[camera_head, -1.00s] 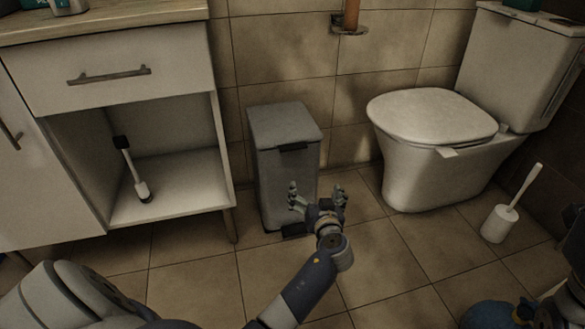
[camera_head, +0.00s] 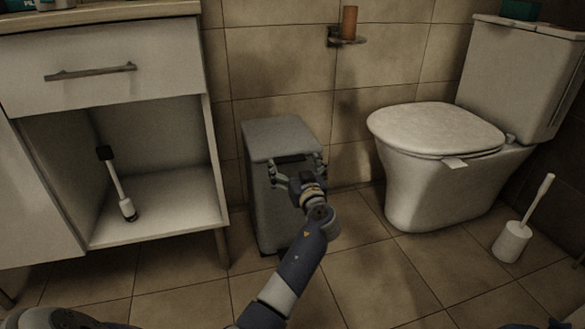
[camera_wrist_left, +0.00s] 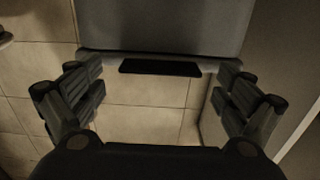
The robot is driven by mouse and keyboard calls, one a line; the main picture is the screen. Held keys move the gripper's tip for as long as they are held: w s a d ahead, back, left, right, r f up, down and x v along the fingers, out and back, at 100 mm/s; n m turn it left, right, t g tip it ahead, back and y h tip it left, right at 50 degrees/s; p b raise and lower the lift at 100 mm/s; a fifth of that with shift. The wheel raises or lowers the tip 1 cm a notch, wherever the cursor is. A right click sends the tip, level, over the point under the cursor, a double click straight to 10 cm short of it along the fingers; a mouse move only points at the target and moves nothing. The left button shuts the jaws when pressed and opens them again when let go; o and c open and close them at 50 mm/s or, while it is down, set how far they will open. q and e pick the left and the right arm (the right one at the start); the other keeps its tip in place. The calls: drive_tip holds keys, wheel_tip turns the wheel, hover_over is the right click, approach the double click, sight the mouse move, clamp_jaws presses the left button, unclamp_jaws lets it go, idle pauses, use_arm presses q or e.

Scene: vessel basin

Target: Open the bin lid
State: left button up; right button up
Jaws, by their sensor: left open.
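The bin (camera_head: 268,200) is a grey box standing against the tiled wall between the cabinet and the toilet. Its lid (camera_head: 278,135) is down, with a dark tab (camera_head: 290,159) on its front edge. My left gripper (camera_head: 297,165) is open and empty at the front of the bin, its fingers spread to either side of the tab. In the left wrist view the dark tab (camera_wrist_left: 160,68) lies on the edge of a grey panel, centred between the open fingers. I cannot tell whether the fingers touch the bin. My right gripper is not in view.
An open cabinet (camera_head: 215,150) stands left of the bin, with a brush (camera_head: 118,185) inside. The toilet (camera_head: 440,160) is on the right, with a toilet brush and holder (camera_head: 512,240) beside it. The floor in front is clear.

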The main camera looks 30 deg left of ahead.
use_arm(q)
drive_tip(key=shift+w+a, duration=0.4)
drive_tip(key=shift+a, duration=0.1)
